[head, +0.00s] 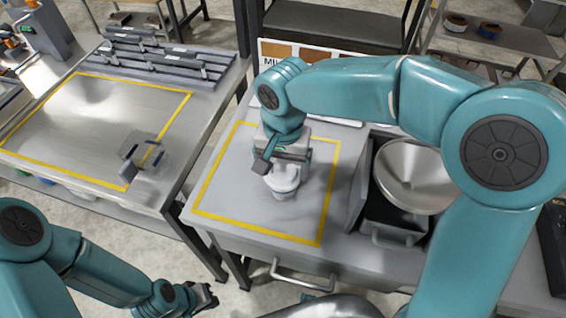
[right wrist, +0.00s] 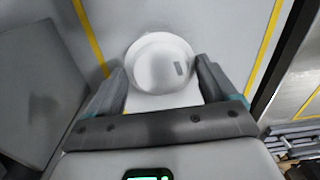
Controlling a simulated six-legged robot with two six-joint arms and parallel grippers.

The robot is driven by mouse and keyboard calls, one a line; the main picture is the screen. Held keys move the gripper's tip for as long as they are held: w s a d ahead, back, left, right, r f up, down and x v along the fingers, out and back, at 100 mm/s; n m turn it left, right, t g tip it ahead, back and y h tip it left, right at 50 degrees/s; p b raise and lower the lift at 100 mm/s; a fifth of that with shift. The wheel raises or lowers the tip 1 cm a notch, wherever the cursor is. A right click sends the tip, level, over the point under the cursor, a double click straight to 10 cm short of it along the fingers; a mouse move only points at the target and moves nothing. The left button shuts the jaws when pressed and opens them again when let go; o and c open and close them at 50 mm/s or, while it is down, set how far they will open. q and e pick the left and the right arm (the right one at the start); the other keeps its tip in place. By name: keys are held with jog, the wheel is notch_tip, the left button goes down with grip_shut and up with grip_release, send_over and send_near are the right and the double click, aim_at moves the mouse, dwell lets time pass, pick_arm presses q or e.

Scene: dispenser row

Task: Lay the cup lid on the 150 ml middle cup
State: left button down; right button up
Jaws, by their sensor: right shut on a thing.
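My right gripper (head: 278,168) is low over the right worktop, inside the yellow outline, shut on a white round cup lid (head: 284,179). In the right wrist view the lid (right wrist: 161,62) is a pale disc with a small grey mark, between the tips of my right gripper (right wrist: 163,85). A pale cup (head: 284,193) shows just below the lid in the head view. I cannot tell whether the lid touches its rim, and no volume mark is readable. My left gripper (head: 203,298) is low at the bottom left, away from the tables; its jaw opening is unclear.
A steel bowl (head: 414,175) stands right of the outlined area (head: 222,190). A gap separates the two tables. A partly hidden sign board (head: 275,50) stands behind the right worktop.

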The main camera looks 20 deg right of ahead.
aim_at(283, 171)
jog(key=shift+w, duration=0.1)
jog(key=shift+f, duration=0.2)
jog(key=shift+f+b, duration=0.15)
jog(key=shift+b, duration=0.2)
jog(key=o, duration=0.8)
jog(key=shift+s, duration=0.2)
jog(key=shift+r+p, duration=2.5)
jog(key=shift+r, duration=0.6)
